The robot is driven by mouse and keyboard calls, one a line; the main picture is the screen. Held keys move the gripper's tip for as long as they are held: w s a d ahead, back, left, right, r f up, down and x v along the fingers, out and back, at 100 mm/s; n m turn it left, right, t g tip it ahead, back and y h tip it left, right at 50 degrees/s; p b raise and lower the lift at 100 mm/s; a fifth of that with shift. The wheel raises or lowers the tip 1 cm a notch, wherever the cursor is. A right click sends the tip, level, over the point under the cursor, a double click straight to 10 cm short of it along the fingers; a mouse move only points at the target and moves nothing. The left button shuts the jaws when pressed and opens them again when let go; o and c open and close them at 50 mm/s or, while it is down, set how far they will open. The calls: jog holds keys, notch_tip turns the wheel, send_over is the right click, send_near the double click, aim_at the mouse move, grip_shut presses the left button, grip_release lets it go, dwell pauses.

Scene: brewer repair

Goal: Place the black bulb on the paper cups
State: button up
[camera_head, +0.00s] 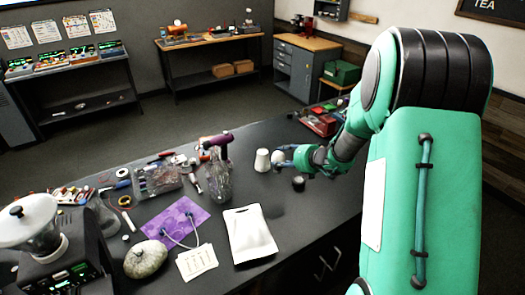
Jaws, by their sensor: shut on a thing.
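The white paper cups (262,161) stand as an upside-down stack on the dark table, right of its middle. My gripper (279,156) is just right of the cups, low over the table. It is shut on a small pale rounded thing (277,158), which is partly hidden by the fingers. I cannot tell whether this is the bulb, or whether it touches the cups. A small black round thing (298,184) sits on the table below and right of my gripper, apart from it. It may be the black bulb, but it is too small to tell.
Left of the cups stands a clear container with a purple-handled tool (218,143). A white pouch (249,236) lies in front. A purple mat (174,220), a grey stone (145,259) and a brewer (60,250) are at left. A red box (319,124) is behind.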

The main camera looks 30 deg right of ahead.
jog(key=w, duration=0.1)
jog(key=w+a+r, duration=0.1)
jog(key=w, duration=0.1)
jog(key=w+a, duration=0.1)
jog(key=shift+w+r+p, duration=0.25)
jog(key=shift+w+p, duration=0.05)
jog(key=shift+w+d, duration=0.1)
jog(key=w+d, duration=0.2)
jog(key=w, duration=0.5)
jog(key=w+d+f, duration=0.1)
jog(key=w+d, duration=0.2)
jog(key=w, duration=0.3)
jog(key=shift+w+d+f, duration=0.25)
jog(key=shift+w+d, duration=0.1)
jog(key=shift+w, duration=0.05)
jog(key=shift+w+d+f, duration=0.1)
jog(key=shift+w+f, duration=0.1)
jog(key=shift+f, duration=0.7)
jog(key=shift+w+d+f, duration=0.1)
jog(key=shift+w+f, duration=0.1)
jog(key=shift+f, duration=0.65)
jog(key=shift+f+b, duration=0.15)
jog(key=shift+b, duration=0.15)
jog(key=o, duration=1.2)
